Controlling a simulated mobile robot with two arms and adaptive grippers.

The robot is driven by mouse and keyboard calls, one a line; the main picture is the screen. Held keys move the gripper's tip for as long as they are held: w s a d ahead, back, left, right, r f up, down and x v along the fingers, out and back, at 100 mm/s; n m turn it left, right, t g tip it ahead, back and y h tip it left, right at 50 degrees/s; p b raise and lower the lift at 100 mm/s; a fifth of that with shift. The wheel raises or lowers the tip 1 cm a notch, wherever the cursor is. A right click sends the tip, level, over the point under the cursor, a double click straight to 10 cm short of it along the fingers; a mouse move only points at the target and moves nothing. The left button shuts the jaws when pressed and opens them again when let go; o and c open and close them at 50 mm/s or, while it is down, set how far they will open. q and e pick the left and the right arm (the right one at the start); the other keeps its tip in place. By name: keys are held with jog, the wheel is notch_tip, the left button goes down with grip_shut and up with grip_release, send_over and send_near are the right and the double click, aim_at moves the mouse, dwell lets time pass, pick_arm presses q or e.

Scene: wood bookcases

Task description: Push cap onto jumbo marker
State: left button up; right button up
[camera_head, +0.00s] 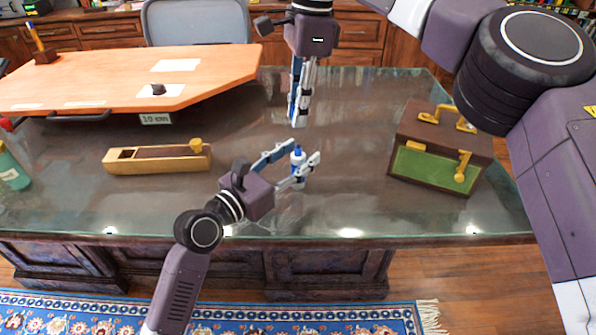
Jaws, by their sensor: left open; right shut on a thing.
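The jumbo marker (298,168) stands upright on the glass-topped desk, white with blue on it and a blue upper end. My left gripper (304,153) is open, with its fingers on either side of the marker; I cannot tell whether they touch it. My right gripper (299,124) points down from above, with its fingertips a little over the marker's top. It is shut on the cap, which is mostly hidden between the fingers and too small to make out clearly.
A wooden block like a hand plane (158,159) lies to the left. A brown and green box with brass fittings (440,150) stands at the right. An orange drafting board (110,72) fills the back left. A green bottle (13,168) is at the left edge. The desk front is clear.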

pick_arm(q)
jog(key=shift+w+d, duration=0.1)
jog(key=shift+w, duration=0.05)
grip_shut()
dwell(0.4)
